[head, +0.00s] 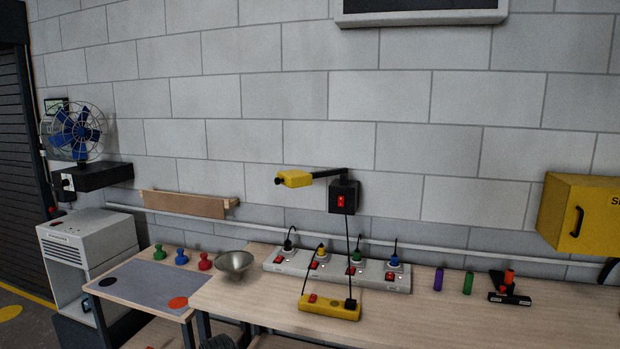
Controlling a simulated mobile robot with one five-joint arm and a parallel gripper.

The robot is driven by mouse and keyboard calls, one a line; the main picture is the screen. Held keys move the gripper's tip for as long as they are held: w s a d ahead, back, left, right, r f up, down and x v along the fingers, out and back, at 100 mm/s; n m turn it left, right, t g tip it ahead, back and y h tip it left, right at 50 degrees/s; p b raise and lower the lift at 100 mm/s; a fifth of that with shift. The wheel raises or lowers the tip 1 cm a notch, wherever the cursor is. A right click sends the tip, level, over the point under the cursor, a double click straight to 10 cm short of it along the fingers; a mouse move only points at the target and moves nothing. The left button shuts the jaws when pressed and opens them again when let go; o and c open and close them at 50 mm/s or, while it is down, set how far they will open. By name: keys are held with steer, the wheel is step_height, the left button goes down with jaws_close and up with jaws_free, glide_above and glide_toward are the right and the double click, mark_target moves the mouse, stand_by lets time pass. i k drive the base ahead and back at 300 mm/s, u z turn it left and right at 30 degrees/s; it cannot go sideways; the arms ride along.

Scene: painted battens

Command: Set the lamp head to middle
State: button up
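The lamp has a yellow head (295,179) at the left end of a short black arm (328,172). The arm comes out of a black wall box (343,197) with a red switch (341,201) on its front. The head lies roughly level and points left, with a small dark knob at its left tip. I cannot make out any position marks on the lamp. A cord runs from the box down to a yellow power strip (330,307) on the bench. My gripper is not in view.
Below the lamp, a grey socket strip (337,271) with several plugs lies on the wooden bench (430,322). A metal bowl (235,262) stands left of it. Purple (438,279) and green (468,283) cylinders stand right. A yellow cabinet (585,215) hangs at far right.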

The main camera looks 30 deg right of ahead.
mark_target(293, 178)
steer(key=z, duration=0.15)
steer(key=i, duration=1.55)
steer(key=u, duration=0.85)
